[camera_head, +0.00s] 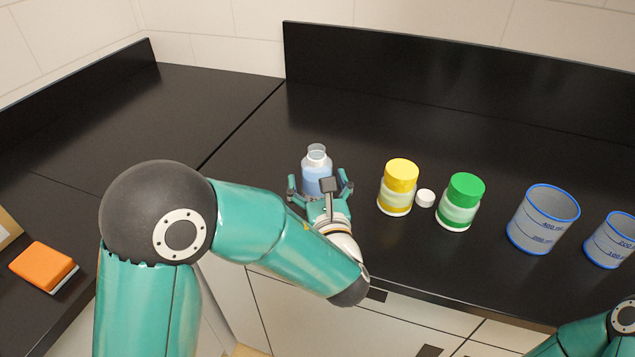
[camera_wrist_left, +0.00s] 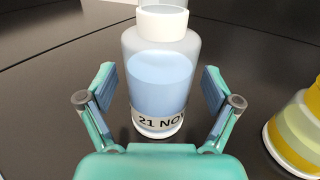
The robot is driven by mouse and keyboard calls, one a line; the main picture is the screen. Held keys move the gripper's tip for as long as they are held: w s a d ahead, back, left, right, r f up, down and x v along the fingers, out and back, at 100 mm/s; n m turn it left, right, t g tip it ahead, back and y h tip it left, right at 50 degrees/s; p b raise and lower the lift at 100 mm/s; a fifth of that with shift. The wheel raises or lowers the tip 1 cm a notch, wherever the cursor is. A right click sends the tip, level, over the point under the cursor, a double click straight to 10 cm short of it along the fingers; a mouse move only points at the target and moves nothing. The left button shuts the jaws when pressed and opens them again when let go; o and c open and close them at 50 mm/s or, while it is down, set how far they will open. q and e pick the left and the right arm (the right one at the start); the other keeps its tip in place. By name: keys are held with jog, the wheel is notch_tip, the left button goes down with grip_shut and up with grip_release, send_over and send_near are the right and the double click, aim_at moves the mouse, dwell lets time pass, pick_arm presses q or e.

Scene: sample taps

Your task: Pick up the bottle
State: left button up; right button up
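A clear bottle (camera_head: 316,172) with pale blue liquid and an open neck stands upright on the black counter. In the left wrist view the bottle (camera_wrist_left: 158,75) carries a label reading "21 NO", partly cut off. My left gripper (camera_head: 320,186) is open, with one finger on each side of the bottle. In the left wrist view the left gripper (camera_wrist_left: 159,88) shows dark gaps between both fingers and the bottle, so it is not gripped. My right gripper is not in view; only part of my right arm shows at the lower right.
Right of the bottle stand a yellow-capped jar (camera_head: 398,187), a small white cap (camera_head: 425,198) and a green-capped jar (camera_head: 460,202). Two blue-rimmed beakers (camera_head: 541,219) (camera_head: 611,240) stand farther right. An orange sponge (camera_head: 43,266) lies far left. The counter behind the bottle is clear.

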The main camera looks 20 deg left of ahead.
pick_arm(q)
jog(key=c, duration=1.3)
jog(key=shift+c, duration=0.3)
jog(key=shift+r, duration=0.15)
